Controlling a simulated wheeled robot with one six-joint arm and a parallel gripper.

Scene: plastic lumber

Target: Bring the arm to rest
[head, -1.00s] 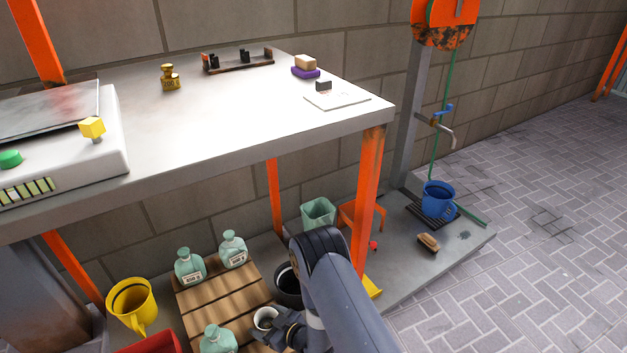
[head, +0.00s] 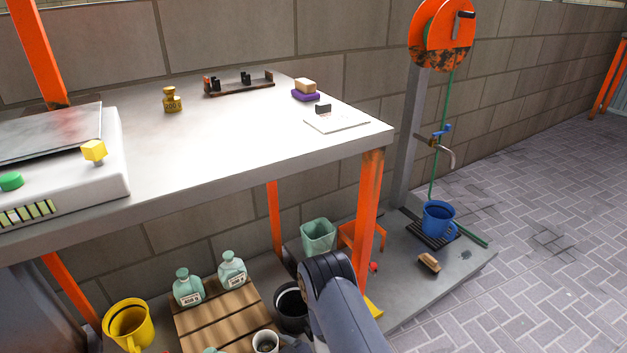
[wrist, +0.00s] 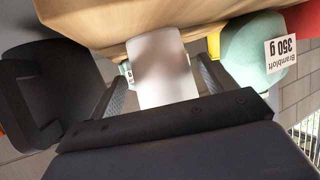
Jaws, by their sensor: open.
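My arm (head: 335,300) reaches down in front of the table in the head view, and its gripper is mostly below the picture's edge. In the wrist view my gripper (wrist: 160,85) is open, with one dark finger on each side of a white cup (wrist: 163,55). Whether the fingers touch the cup is unclear. The cup also shows at the bottom of the head view (head: 265,342), by the edge of a low wooden slatted platform (head: 222,315).
Green bottles (head: 188,288) stand on the platform, and a labelled one (wrist: 252,48) is close beside the gripper. A dark pot (head: 291,306), a yellow jug (head: 129,325) and a green bin (head: 318,236) are nearby. The table (head: 250,150) and its orange leg (head: 368,215) stand close.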

